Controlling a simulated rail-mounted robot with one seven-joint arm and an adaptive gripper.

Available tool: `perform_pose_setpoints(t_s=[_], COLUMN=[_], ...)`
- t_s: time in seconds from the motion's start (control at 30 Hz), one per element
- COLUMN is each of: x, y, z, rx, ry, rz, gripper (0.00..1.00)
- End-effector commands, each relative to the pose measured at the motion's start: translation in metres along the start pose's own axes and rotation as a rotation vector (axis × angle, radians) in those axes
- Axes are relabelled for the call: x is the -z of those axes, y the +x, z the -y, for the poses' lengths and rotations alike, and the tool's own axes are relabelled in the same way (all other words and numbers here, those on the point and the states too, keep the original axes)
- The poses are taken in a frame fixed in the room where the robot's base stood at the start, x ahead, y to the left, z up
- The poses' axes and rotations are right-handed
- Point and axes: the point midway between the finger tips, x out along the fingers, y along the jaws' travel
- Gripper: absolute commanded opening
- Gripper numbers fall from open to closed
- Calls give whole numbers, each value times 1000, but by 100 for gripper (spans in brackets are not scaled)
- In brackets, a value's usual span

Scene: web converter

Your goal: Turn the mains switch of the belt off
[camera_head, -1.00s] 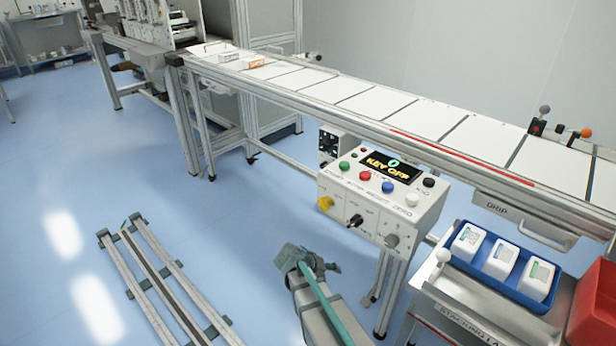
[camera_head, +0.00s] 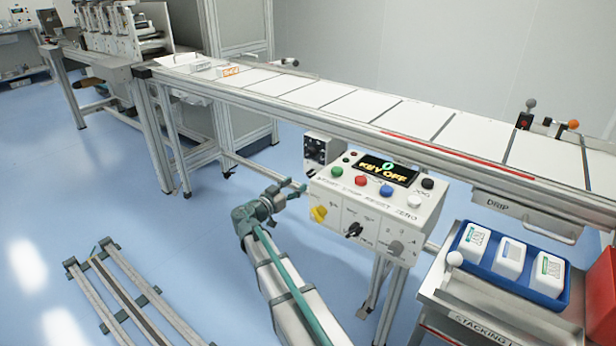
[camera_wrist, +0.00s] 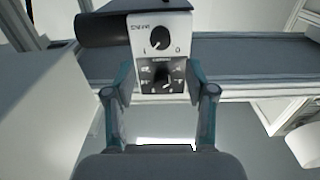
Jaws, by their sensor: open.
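A small switch box (camera_head: 322,148) hangs under the belt (camera_head: 340,98), left of the main control panel. In the wrist view, its face carries a dark rotary knob (camera_wrist: 159,38) with marks I and O beside it. Its pointer appears to slant toward the I side. A second knob (camera_wrist: 163,76) with a printed scale sits below it in that view. The lettering is too small to read surely. My gripper (camera_head: 298,190) is just in front of the box. In the wrist view my gripper (camera_wrist: 160,82) is open, its fingers on either side of the lower knob, holding nothing.
The control panel (camera_head: 375,205) stands close right of my gripper, with coloured buttons, switches and a display reading KEY OFF. A stacking cart with a blue tray (camera_head: 509,258) is at right. A low rail frame (camera_head: 125,290) lies on the floor at left. Floor between is clear.

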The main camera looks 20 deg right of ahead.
Motion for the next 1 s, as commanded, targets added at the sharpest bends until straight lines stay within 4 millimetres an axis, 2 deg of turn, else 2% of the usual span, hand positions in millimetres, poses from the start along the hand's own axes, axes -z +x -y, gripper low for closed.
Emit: perform_pose_setpoints(t_s=[0.2, 0.4, 0.6, 0.9, 1.0], x=[-1, -1, -1, -1, -1], y=[41, 68, 81, 82, 82], z=[1, 1, 0, 0, 0], rx=[-2, -1, 0, 0, 0], ry=[-1, -1, -2, -2, -2], rz=[0, 0, 1, 1, 1], gripper=[55, 55, 55, 55, 39])
